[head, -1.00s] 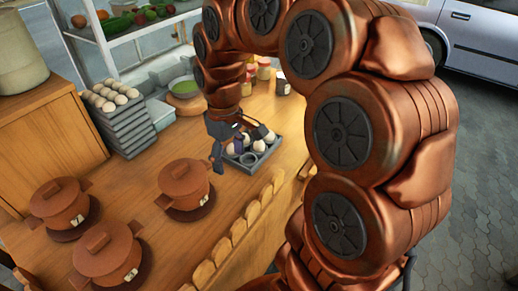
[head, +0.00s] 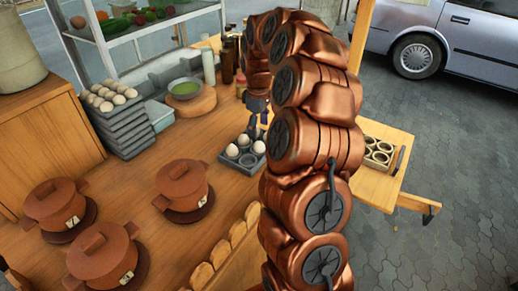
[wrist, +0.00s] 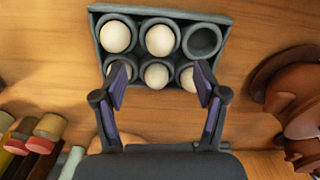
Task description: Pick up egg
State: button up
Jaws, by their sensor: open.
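A dark grey egg tray (wrist: 165,12) fills the upper middle of the wrist view. White eggs sit in its cups: an upper left egg (wrist: 116,37), an upper middle egg (wrist: 160,40) and a lower middle egg (wrist: 156,76). The lower left and lower right eggs are partly hidden by my fingers. The upper right cup (wrist: 203,41) is empty. My gripper (wrist: 163,82) is open, with its fingertips spread either side of the lower middle egg in this view; contact cannot be told. In the head view the tray (head: 231,163) is partly hidden by my arm.
Stacked trays with several eggs (head: 110,100) stand at the back left. Lidded clay pots (head: 185,186) occupy the left counter. A green-filled bowl (head: 184,88) and bottles (head: 208,66) stand behind. A second tray (head: 378,152) is on the right side shelf.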

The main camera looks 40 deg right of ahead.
aim_at(259, 142)
jog(key=shift+s+f+p, duration=0.1)
jog(key=shift+f+p, duration=1.05)
jog(key=shift+f, duration=2.55)
jog(key=shift+c, duration=0.5)
jog(key=c, duration=0.7)
